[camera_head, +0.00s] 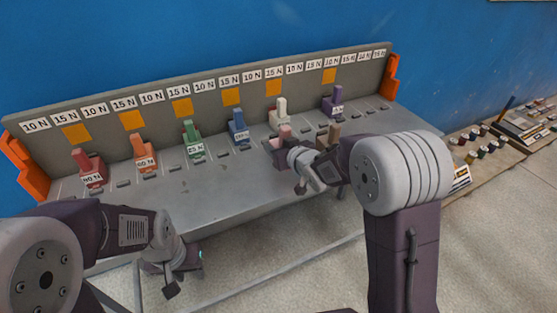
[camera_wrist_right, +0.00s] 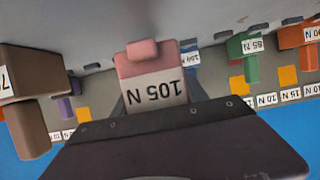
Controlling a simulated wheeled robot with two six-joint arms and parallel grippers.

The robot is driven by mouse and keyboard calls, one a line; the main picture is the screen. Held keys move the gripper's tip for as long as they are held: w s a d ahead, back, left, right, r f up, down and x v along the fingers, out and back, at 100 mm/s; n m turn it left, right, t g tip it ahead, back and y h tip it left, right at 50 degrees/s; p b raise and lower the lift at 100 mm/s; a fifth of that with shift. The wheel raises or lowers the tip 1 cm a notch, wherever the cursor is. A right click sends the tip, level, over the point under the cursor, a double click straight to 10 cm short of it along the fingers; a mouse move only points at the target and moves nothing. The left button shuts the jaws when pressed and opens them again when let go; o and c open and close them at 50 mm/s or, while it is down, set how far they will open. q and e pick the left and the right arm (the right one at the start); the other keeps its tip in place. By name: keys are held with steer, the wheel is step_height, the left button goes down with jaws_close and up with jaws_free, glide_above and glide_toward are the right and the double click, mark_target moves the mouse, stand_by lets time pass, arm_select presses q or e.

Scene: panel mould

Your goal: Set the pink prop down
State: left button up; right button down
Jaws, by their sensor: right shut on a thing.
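The pink prop, a block with a 105 N label, shows upside down in the right wrist view (camera_wrist_right: 137,60) and partly in the head view (camera_head: 284,132). My right gripper (camera_head: 287,151) is shut on it, with a finger on each side of the labelled block in the wrist view. It is over the grey bench, in front of the white prop (camera_head: 281,110). My arm hides part of it, and I cannot tell whether its base touches the bench. My left gripper (camera_head: 172,276) hangs in front of the bench's front edge, away from the props; its jaws are unclear.
Red (camera_head: 89,166), orange (camera_head: 143,151), green (camera_head: 191,138), blue (camera_head: 238,126) and purple (camera_head: 334,99) props stand along the bench (camera_head: 215,186). A brown prop (camera_head: 333,131) stands close right of my right gripper. A labelled back panel (camera_head: 205,83) bounds the rear.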

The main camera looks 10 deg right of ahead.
step_height(320, 180, down, 4)
steer(key=shift+r+b, duration=0.1)
steer(key=shift+b, duration=0.75)
steer(key=c, duration=0.6)
jaws_free()
steer(key=shift+f, duration=0.25)
steer(key=shift+r, duration=0.1)
